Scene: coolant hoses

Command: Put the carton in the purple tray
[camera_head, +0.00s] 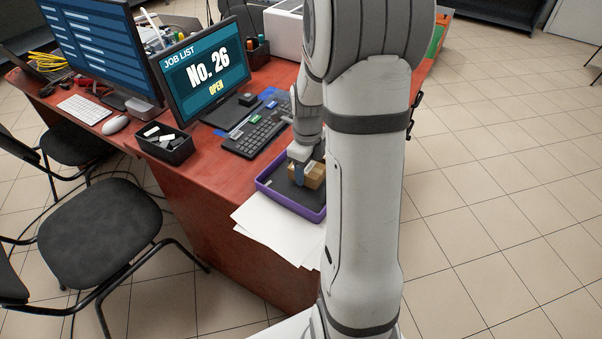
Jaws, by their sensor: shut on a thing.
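The carton (314,177) is a small brown box with a pale label on top. It is at the purple tray (268,189), within its outline in the camera_head view; I cannot tell whether it touches the tray floor. The tray is shallow, with a purple rim and dark inside, and lies near the front edge of the red desk. My gripper (301,174) points down over the tray and is shut on the carton. My own arm hides the right part of the tray and part of the carton.
White paper sheets (272,228) lie at the desk's front edge, beside the tray. A black keyboard (256,135), a monitor (205,72) and a black box with small items (166,146) stand to the left. A dark chair (100,228) is on the floor at left.

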